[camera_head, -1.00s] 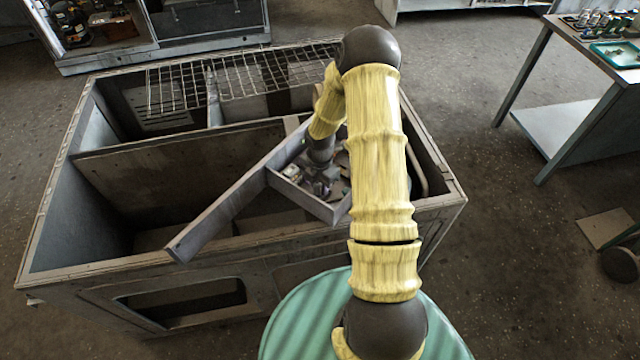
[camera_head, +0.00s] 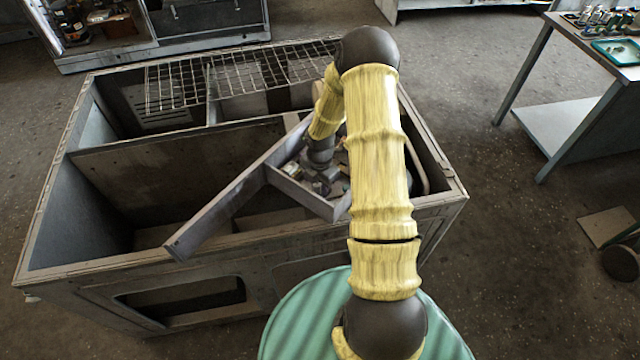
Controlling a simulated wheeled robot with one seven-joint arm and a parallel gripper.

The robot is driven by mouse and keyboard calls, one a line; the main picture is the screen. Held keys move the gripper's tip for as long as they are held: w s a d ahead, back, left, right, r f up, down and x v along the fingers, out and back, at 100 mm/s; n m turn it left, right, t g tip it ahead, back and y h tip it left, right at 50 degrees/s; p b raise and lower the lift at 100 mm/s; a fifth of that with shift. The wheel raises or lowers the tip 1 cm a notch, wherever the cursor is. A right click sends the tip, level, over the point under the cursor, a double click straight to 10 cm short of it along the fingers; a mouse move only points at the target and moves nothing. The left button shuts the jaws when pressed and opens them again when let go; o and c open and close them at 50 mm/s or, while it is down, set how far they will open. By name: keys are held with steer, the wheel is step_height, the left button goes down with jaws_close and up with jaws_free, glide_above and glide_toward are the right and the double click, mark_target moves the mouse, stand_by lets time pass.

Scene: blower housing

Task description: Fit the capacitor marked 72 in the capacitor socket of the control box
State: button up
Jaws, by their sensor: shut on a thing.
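The control box (camera_head: 300,191) is a grey open-topped tray of small parts, set inside the blower housing (camera_head: 60,215) at its right side. My gripper (camera_head: 323,183) points down into the control box, small and partly hidden by my own yellow arm. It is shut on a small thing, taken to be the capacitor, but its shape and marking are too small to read. I cannot make out the capacitor socket among the parts around the fingertips, nor whether the held thing touches it.
A long grey panel (camera_head: 215,215) slants from the control box to the housing's front edge. A wire grille (camera_head: 240,78) covers the back. The left bay is open and empty. A table (camera_head: 600,50) with parts and a green tray (camera_head: 618,52) stands at right.

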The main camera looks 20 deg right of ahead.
steer(key=o, duration=0.9)
steer(key=shift+r, duration=0.1)
step_height(320, 180, up, 17)
steer(key=b, duration=0.1)
steer(key=shift+r, duration=0.1)
